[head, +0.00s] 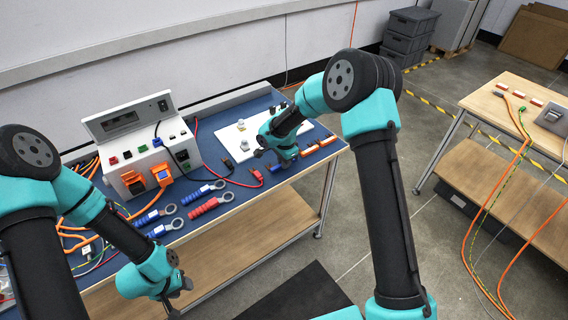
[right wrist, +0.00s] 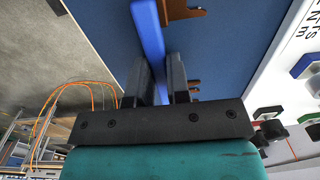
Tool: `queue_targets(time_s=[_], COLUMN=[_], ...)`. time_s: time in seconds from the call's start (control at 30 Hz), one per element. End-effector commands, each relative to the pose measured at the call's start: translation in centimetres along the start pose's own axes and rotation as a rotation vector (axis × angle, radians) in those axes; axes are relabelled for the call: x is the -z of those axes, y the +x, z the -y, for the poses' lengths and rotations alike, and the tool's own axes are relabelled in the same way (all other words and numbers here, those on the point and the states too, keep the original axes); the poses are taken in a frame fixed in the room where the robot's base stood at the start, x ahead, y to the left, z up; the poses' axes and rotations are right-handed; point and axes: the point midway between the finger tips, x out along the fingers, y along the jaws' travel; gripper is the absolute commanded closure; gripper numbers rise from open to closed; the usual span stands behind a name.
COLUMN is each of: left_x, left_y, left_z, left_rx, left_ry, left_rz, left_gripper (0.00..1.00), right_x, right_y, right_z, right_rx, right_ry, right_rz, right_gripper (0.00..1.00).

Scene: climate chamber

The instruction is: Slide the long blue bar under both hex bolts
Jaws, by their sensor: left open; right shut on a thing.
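My right gripper (head: 285,160) is shut on the long blue bar (right wrist: 149,45), which runs between its fingers and out past them in the right wrist view. In the head view only a small blue bit of the bar (head: 275,168) shows below the gripper, at the table's front. Two grey hex bolts (head: 241,124) (head: 244,145) stand on the white board (head: 312,133), left of the right gripper. The bar is apart from both bolts. My left gripper (head: 176,288) is open and empty, low in front of the table.
A white instrument box (head: 140,165) with coloured sockets stands left of the board. Blue-handled (head: 153,216) and red-handled (head: 208,206) ring-ended tools lie at the table's front. Black and red leads (head: 228,180) cross the table. Orange-brown pieces (head: 310,149) line the board's front edge.

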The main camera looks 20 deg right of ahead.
Motion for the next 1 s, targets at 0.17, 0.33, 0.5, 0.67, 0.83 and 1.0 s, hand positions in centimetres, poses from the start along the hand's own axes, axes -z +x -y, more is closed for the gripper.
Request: queue_targets(time_s=[0.17,0.33,0.5,0.67,0.83,1.0], left_x=[0.0,0.0,0.0,0.0,0.0,0.0], left_y=[0.0,0.0,0.0,0.0,0.0,0.0], left_z=[0.0,0.0,0.0,0.0,0.0,0.0], left_rx=[0.0,0.0,0.0,0.0,0.0,0.0], left_ry=[0.0,0.0,0.0,0.0,0.0,0.0], left_rz=[0.0,0.0,0.0,0.0,0.0,0.0], left_gripper=[0.57,0.57,0.57,0.57,0.57,0.57], right_x=[0.0,0.0,0.0,0.0,0.0,0.0], right_y=[-0.5,-1.2,-2.0,-2.8,-3.5,-4.3], right_z=[0.0,0.1,0.1,0.1,0.1,0.1], right_rx=[0.001,0.001,0.001,0.001,0.002,0.001], right_ry=[0.0,0.001,0.0,0.0,0.0,0.0], right_rz=[-0.001,0.0,0.0,-0.001,0.0,0.0], right_gripper=[1.0,1.0,1.0,1.0,1.0,1.0])
